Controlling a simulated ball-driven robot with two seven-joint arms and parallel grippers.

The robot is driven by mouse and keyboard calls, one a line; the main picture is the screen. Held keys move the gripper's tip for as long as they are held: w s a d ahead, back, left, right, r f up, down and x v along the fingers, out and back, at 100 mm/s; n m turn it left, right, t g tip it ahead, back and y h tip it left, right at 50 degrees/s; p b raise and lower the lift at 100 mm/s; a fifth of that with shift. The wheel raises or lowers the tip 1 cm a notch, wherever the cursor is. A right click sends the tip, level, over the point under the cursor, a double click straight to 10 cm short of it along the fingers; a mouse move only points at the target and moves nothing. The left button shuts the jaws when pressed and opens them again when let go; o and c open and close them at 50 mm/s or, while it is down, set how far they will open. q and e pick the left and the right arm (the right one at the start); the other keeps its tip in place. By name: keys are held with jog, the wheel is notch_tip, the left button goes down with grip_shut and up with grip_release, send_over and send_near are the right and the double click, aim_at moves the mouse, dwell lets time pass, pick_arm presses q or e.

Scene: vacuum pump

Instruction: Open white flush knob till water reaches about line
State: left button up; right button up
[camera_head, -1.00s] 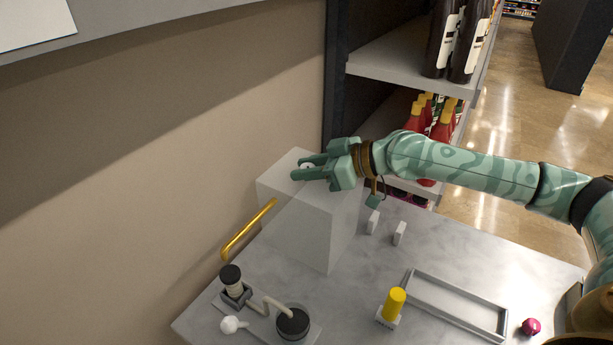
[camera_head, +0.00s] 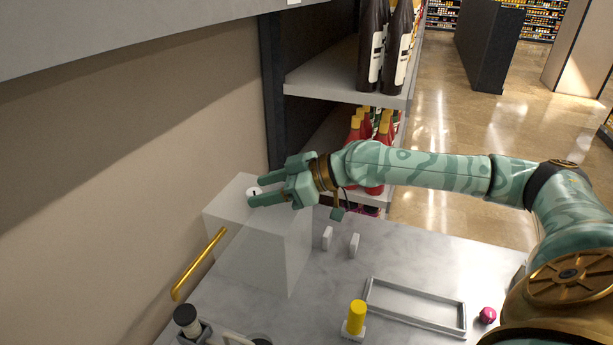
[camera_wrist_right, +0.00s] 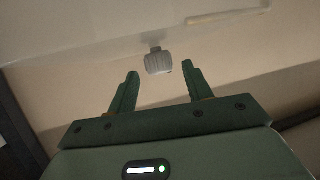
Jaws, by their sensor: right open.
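The white flush knob (camera_head: 254,191) is on top of the pale see-through tank (camera_head: 262,249) on the table's left side. My right gripper (camera_head: 256,191) is open over the tank top, its two fingers on either side of the knob. In the right wrist view the ribbed knob (camera_wrist_right: 158,62) shows just beyond and between the open fingertips (camera_wrist_right: 160,68), with gaps to both, so it is not gripped. I cannot make out a water level or a line in the tank. My left gripper is not in view.
A gold bar (camera_head: 199,264) runs beside the tank. A yellow cylinder (camera_head: 357,318), an empty grey frame (camera_head: 415,321), a magenta ball (camera_head: 487,315) and two white blocks (camera_head: 354,245) are on the marble table (camera_head: 335,283). A shelf with bottles (camera_head: 375,45) stands behind.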

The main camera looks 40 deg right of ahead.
jog(key=v, duration=1.3)
jog(key=shift+s+b, duration=0.15)
jog(key=shift+b, duration=0.25)
jog(key=shift+d, duration=0.1)
dwell(0.5)
